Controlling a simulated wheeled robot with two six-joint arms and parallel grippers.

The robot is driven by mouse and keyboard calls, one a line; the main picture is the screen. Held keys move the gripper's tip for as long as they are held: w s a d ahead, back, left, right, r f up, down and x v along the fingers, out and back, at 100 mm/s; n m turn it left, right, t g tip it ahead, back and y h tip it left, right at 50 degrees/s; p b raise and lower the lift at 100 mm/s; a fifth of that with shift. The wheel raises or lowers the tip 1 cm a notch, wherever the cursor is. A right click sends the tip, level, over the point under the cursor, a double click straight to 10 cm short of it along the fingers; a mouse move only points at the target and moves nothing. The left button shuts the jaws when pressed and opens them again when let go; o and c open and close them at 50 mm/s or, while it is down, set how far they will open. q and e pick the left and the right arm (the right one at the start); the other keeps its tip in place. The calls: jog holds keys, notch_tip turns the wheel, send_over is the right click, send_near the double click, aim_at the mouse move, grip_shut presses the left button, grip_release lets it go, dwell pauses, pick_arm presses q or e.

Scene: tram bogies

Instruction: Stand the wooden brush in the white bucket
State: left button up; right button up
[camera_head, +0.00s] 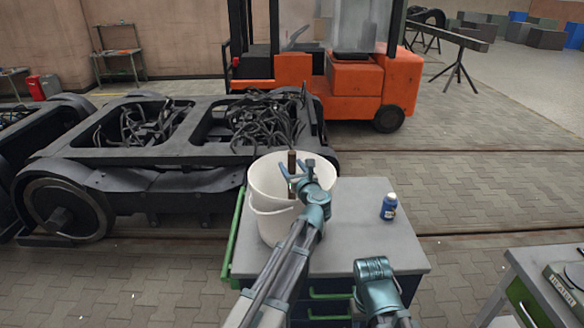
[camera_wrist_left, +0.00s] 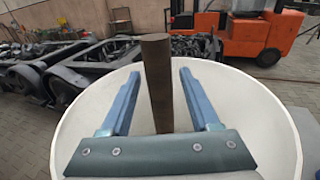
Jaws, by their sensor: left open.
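The white bucket (camera_head: 268,225) stands on the grey top of a cart. Its wide open rim (camera_wrist_left: 285,130) fills much of the left wrist view. The wooden brush shows as a dark brown handle (camera_head: 292,162) rising above the rim, nearly upright; its lower end is hidden. My left gripper (camera_head: 292,176) is over the bucket's mouth with its fingers open. In the left wrist view the handle (camera_wrist_left: 157,80) stands between the two fingers, with a gap on each side. My right arm shows at the cart's front edge, but its gripper does not show.
A small blue bottle (camera_head: 389,207) stands on the cart top (camera_head: 355,230) right of the bucket. A dark bogie frame (camera_head: 150,155) with cables lies behind and left. An orange forklift (camera_head: 360,85) is at the back. Another table (camera_head: 535,265) is at the lower right.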

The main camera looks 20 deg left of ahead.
pick_arm(q)
jog(key=shift+r+p, duration=0.3)
jog(key=shift+p, duration=0.05)
jog(key=v, duration=1.1)
jog(key=shift+s+d+f, duration=0.1)
jog(key=shift+s+d, duration=0.1)
jog(key=shift+s, duration=0.25)
jog(key=shift+d, duration=0.1)
